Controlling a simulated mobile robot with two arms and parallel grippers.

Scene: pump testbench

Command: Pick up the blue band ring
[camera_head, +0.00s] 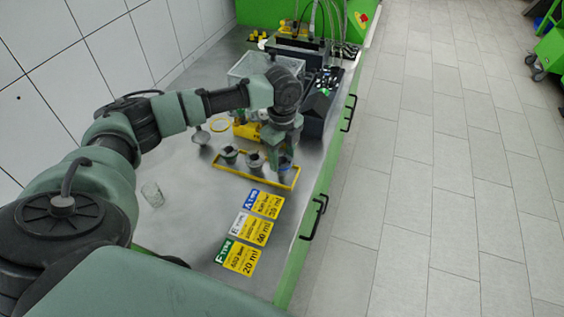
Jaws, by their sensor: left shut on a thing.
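My left gripper (284,152) points down over the right end of a shallow yellow tray (225,168) on the metal bench. It is shut on the blue band ring (286,163), a small dark piece with a blue band at that end of the tray. The fingers hide much of the ring, and I cannot tell whether it is clear of the tray. My right gripper is not in view.
Blue, white and green labelled cards (251,228) lie in front. A clear glass beaker (152,195) stands at left. A transparent bin (250,66) and dark equipment (318,105) stand behind.

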